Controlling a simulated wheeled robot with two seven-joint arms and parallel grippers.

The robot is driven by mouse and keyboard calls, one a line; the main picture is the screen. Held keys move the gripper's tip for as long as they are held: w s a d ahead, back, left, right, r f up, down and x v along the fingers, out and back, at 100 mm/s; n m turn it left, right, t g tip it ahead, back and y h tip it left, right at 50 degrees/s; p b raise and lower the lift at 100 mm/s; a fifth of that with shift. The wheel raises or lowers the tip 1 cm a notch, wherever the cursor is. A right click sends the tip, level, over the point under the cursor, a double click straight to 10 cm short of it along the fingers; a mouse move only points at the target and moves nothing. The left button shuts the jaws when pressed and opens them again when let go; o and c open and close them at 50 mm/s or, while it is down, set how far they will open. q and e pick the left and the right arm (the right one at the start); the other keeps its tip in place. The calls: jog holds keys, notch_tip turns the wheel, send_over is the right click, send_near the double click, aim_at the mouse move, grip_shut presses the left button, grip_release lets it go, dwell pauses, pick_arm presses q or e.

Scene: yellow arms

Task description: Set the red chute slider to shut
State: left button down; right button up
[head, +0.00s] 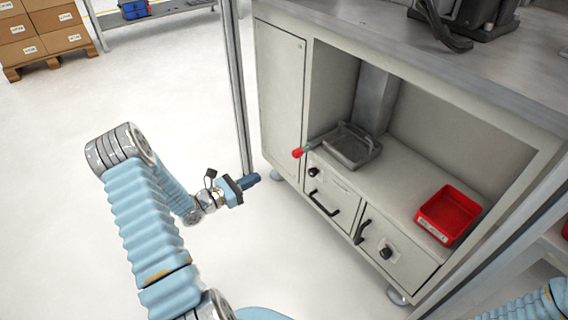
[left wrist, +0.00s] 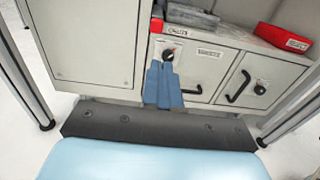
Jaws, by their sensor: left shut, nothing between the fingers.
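The red chute slider knob (head: 297,153) sits at the end of a short rod at the left front of the cabinet's open bay. The rod runs back toward a grey metal tray (head: 352,148) below a square grey chute (head: 374,98). My left gripper (head: 250,181) is left of the knob and a little lower, in front of the cabinet door and apart from both. Its blue fingers are shut with nothing between them; they also show in the left wrist view (left wrist: 163,72). I cannot tell the slider's exact setting. My right gripper is out of view.
A red bin (head: 447,214) stands on the bay floor at the right. Below are drawers with black handles (head: 323,203) and dark knobs. A grey upright post (head: 239,95) stands close behind my left gripper.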

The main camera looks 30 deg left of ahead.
aim_at(294, 155)
pick_arm(q)
jog(key=x, duration=1.3)
jog(key=shift+w+a+r, duration=0.15)
jog(key=shift+w+r, duration=0.05)
jog(key=shift+w, duration=0.25)
jog(key=b+x, duration=0.1)
jog(key=x, duration=0.2)
jog(key=shift+r, duration=0.2)
jog(key=shift+w, duration=0.1)
